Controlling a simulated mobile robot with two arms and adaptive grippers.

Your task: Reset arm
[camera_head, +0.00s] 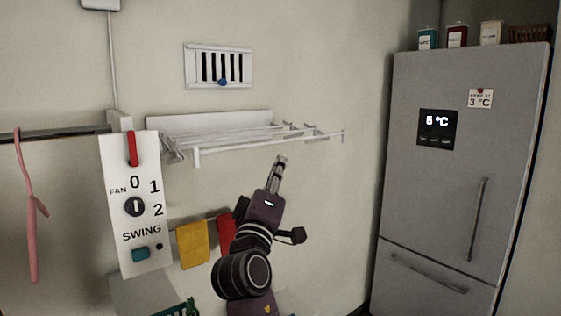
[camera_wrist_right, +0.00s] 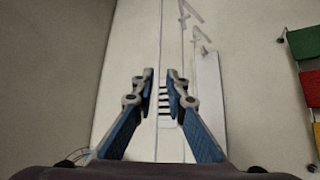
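My right arm rises from the bottom middle of the head view. Its gripper (camera_head: 279,162) points up and slightly right, in front of the wall near the white wall rack. In the right wrist view the two blue-padded fingers (camera_wrist_right: 160,75) stand apart with a gap between them. Nothing is held between them; the slotted wall vent (camera_wrist_right: 165,101) shows through the gap. My left gripper is in neither view.
A white wall rack (camera_head: 240,140) juts out around the gripper's height. A fan control panel (camera_head: 136,250) and a pink hanger (camera_head: 31,205) are at left. Yellow (camera_head: 193,244) and red (camera_head: 226,228) cloths hang beside my arm. A grey fridge (camera_head: 425,200) stands at right.

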